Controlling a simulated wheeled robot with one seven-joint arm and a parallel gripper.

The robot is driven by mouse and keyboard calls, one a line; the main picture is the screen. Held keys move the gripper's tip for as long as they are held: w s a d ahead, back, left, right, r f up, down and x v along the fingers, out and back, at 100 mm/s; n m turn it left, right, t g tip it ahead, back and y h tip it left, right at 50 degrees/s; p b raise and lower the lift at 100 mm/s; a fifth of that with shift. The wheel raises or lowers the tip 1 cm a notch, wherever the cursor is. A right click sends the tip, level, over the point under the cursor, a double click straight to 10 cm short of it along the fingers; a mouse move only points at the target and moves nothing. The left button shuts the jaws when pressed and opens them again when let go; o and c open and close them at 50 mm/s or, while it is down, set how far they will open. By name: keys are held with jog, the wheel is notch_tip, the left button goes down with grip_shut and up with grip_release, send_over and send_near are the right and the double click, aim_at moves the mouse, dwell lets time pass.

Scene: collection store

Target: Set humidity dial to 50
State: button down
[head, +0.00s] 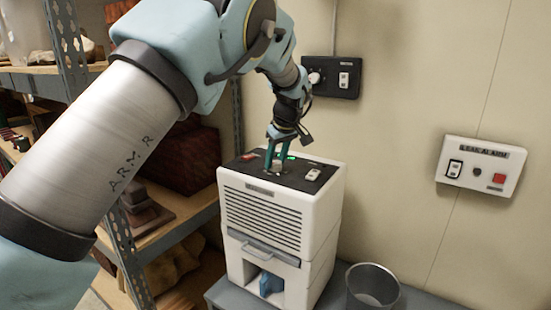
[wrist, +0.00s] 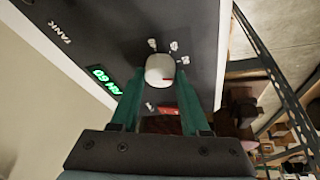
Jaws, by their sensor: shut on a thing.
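The white dehumidifier (head: 270,215) stands on a grey surface, with a black control panel on top. My gripper (wrist: 159,86) points down at the panel and is shut on the dial, one green finger on each side. In the head view my gripper (head: 278,158) stands over the panel. The green display (wrist: 104,79) appears to read RH 60. The dial numbers are too small to read.
A white rocker switch (head: 313,174) and a red switch (head: 249,156) sit on the panel near the dial. A metal bin (head: 372,288) stands at the right. A black wall box (head: 332,77) and a leak alarm panel (head: 480,166) are on the wall. Loaded shelves are left.

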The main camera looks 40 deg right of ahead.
jog(key=shift+d+n+y, duration=0.1)
jog(key=shift+n+y, duration=0.3)
jog(key=shift+n, duration=0.6)
jog(key=shift+c, duration=1.9)
grip_release()
jog(key=b+v, duration=0.1)
jog(key=v, duration=0.9)
jog(key=shift+s+r+b, duration=0.25)
jog(key=shift+r+b, duration=0.1)
jog(key=shift+b, duration=0.05)
